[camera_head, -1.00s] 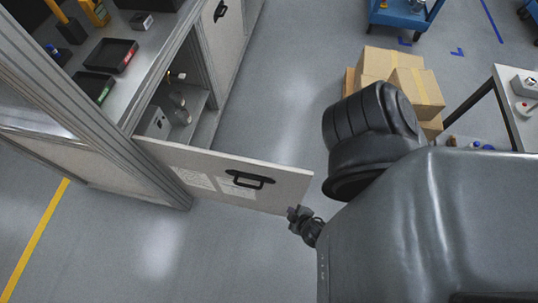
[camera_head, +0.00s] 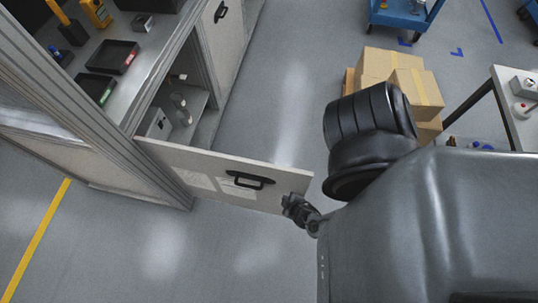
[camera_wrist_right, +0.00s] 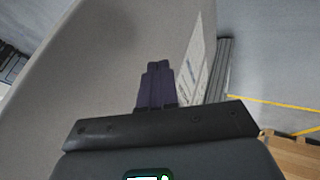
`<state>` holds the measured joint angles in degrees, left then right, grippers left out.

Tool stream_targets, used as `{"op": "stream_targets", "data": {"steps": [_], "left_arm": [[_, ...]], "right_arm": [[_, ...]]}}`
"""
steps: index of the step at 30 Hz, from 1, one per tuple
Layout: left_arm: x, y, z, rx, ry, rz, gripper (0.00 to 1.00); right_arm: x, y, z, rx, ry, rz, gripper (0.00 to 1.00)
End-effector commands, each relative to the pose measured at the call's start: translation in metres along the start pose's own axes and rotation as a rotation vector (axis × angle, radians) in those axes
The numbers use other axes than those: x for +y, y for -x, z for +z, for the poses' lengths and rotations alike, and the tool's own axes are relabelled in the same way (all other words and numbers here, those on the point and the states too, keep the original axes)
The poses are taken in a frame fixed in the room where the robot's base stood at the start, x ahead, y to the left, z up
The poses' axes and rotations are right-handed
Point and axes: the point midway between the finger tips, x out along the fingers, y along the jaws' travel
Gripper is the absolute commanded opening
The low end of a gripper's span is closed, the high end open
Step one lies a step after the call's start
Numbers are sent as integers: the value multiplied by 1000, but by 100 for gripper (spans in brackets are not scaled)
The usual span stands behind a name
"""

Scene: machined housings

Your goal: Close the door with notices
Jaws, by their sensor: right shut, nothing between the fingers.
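The door with notices (camera_head: 215,172) stands swung open from the cabinet, hinged at its left end. Two white paper sheets and a black handle (camera_head: 246,180) are on the face toward me. My right gripper (camera_head: 290,203) is at the door's free right end, close to its face; it hides the lower right corner. In the right wrist view its shut fingers (camera_wrist_right: 157,84) point at the pale door panel (camera_wrist_right: 105,70), with nothing between them. Whether they touch the panel I cannot tell. A notice (camera_wrist_right: 192,62) shows to the right of the fingers. My left gripper is not in view.
The open cabinet compartment (camera_head: 205,118) holds a few small items. Cardboard boxes (camera_head: 415,90) are stacked beyond my arm, and a table (camera_head: 508,100) stands at the right. The floor between the door and the boxes is clear.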

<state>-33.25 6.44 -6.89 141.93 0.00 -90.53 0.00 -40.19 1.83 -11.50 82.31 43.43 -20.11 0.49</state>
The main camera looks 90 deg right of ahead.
Motion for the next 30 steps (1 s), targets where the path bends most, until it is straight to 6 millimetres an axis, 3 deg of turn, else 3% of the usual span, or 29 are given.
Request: {"op": "stream_targets", "data": {"steps": [6,23,30], "left_arm": [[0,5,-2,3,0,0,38],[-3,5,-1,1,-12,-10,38],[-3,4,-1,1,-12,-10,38]], "right_arm": [[19,-8,0,0,2,-1,0],[25,-12,0,1,4,-2,0],[45,-26,-8,29,55,-24,0]]}}
